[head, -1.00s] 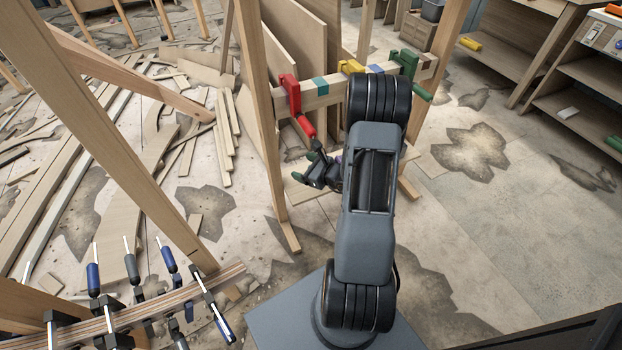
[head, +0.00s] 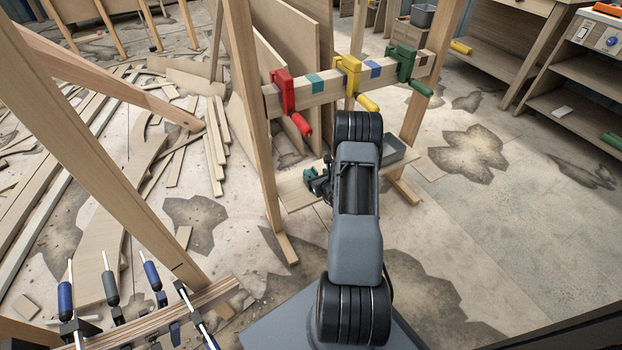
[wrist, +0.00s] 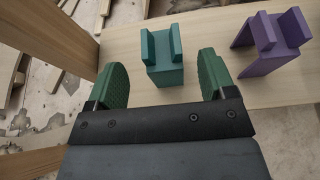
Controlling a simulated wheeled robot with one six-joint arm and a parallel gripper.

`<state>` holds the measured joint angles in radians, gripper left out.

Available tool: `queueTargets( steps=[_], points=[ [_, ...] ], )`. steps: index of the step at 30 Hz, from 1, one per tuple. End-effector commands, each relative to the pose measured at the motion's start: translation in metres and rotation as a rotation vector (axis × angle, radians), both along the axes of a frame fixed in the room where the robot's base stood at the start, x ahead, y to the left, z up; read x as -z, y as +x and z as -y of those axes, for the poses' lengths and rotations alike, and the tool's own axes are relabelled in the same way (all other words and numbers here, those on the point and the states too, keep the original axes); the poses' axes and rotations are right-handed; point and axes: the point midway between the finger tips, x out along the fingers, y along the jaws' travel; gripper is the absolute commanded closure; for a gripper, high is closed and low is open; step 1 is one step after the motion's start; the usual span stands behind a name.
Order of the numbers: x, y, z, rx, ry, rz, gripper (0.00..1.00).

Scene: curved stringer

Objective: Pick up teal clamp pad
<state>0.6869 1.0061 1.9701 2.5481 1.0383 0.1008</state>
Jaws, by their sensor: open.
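The teal clamp pad (wrist: 163,57) is a small U-shaped block standing on a pale wooden shelf (wrist: 205,92). The gripper is open and empty. In the head view my gripper (head: 318,182) is low at the shelf, with the arm hiding part of it. A bit of teal shows there, but I cannot tell clearly whether it is the pad.
A purple pad (wrist: 274,40) stands to the right on the same shelf. Above the shelf, a wooden rail (head: 330,88) carries red (head: 284,92), yellow (head: 348,75) and green (head: 405,62) clamps. A wooden post (wrist: 62,30) stands close on the left.

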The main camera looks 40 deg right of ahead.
Motion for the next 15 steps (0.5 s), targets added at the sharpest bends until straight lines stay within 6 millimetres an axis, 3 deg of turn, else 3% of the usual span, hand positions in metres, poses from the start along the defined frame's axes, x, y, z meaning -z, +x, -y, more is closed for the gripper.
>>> queueTargets(
  steps=[15],
  points=[
    [0.018, 0.048, 0.008, -0.003, -0.001, 0.001, 0.23]
  ],
)
